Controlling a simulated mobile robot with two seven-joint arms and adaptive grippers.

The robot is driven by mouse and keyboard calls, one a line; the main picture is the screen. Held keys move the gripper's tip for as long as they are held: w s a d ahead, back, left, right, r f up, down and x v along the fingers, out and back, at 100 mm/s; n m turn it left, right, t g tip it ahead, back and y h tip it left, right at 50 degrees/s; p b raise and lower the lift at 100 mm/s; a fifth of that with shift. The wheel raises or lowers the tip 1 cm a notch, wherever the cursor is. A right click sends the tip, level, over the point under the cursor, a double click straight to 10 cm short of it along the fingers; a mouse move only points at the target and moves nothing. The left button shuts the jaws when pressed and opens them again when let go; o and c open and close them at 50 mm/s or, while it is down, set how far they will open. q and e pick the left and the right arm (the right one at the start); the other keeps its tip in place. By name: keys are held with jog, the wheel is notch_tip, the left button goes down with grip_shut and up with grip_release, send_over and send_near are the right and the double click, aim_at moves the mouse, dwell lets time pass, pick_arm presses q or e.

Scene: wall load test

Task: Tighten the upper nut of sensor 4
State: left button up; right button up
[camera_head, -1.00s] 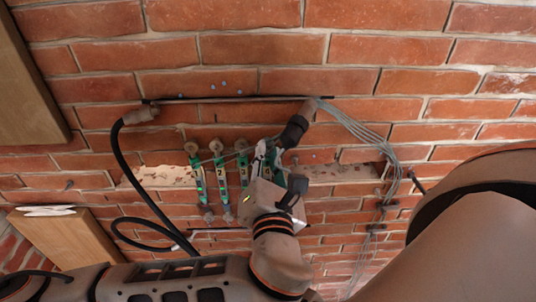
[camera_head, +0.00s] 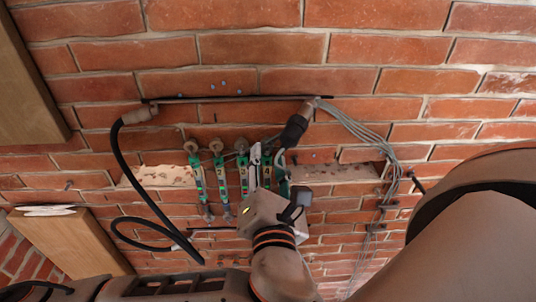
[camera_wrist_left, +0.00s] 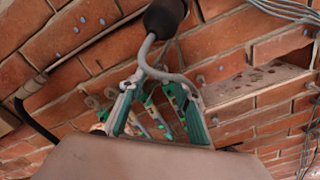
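A row of green sensors hangs on the brick wall in the head view. The sensor marked 2 (camera_head: 219,174) is clear, with a brownish round upper nut (camera_head: 216,145) above it. Sensor 3 (camera_head: 243,172) is to its right, beside my gripper. Sensor 4 and its upper nut are largely hidden by my left gripper (camera_head: 261,156). That gripper reaches up in front of the right part of the row. In the wrist view its two green-sided fingers (camera_wrist_left: 160,86) stand apart, with sensors behind them; contact with a nut cannot be told. My right gripper is out of view.
A black cable (camera_head: 135,175) loops left. Grey wires (camera_head: 372,137) run at right.

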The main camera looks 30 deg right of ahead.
pick_arm(q)
jog(key=v, duration=0.9)
jog(key=shift+s+a, duration=0.25)
jog(key=shift+s, duration=0.1)
jog(key=shift+w, duration=0.1)
